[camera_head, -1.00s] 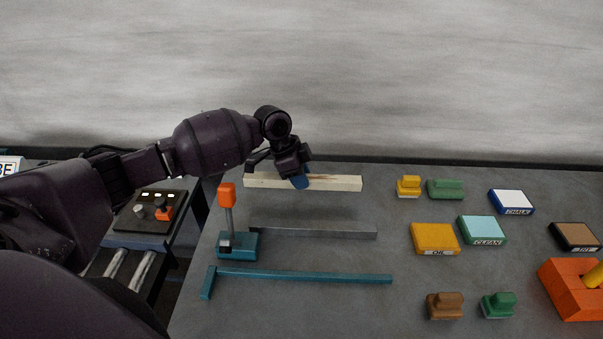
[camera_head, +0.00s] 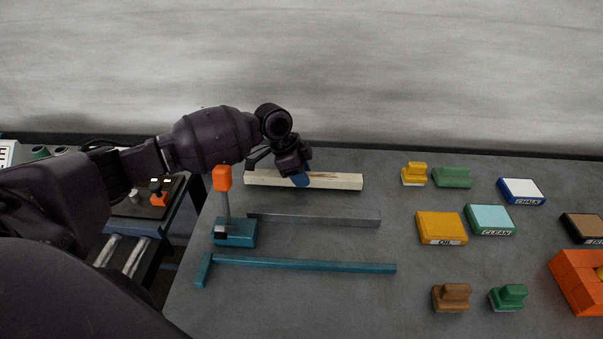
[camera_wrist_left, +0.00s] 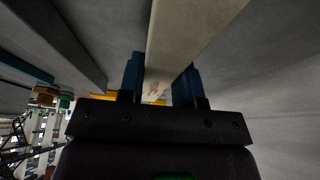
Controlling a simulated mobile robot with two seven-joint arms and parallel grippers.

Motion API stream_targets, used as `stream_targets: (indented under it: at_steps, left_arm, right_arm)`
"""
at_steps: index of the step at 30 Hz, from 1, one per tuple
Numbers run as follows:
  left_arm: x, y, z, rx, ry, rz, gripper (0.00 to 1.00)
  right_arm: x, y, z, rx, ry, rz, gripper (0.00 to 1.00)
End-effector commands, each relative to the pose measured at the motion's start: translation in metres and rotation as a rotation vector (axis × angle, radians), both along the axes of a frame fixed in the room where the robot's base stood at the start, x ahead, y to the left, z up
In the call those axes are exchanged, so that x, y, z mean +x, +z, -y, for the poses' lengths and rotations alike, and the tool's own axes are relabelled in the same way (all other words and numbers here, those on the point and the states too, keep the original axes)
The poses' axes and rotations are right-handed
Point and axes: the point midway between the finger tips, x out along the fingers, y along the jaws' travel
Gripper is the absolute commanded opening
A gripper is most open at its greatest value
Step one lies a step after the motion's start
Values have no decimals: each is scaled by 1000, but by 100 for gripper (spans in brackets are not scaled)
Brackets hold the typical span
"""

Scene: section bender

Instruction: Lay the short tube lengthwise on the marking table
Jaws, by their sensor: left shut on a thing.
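The short tube is a pale cream, square-sided bar (camera_head: 338,181) with a reddish-brown mark near its middle. It lies left to right in the head view, over the back of the grey table (camera_head: 400,275), with a darker patch on the table below it. My left gripper (camera_head: 300,180) is shut on it near its middle. In the left wrist view the tube (camera_wrist_left: 190,35) runs between the two blue fingertips (camera_wrist_left: 158,85). The fingers hide part of it. I cannot tell exactly how high it is above the table. My right gripper is not in view.
A grey steel rule (camera_head: 320,219), a teal T-square (camera_head: 300,264) and a teal stand with an orange top (camera_head: 235,233) lie in front of the tube. Yellow (camera_head: 442,228) and green (camera_head: 490,219) pads and several small blocks are on the right.

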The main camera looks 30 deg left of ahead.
Motion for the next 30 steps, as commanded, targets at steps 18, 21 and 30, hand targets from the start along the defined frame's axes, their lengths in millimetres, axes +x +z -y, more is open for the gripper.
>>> stream_targets:
  at_steps: [18,21,30]
  left_arm:
    - [0,-9,0,-1,0,0,0]
    - [0,-9,0,0,0,1,42]
    - [0,-10,0,0,0,0,61]
  right_arm:
    - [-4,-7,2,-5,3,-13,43]
    - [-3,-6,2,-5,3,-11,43]
    - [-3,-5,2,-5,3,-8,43]
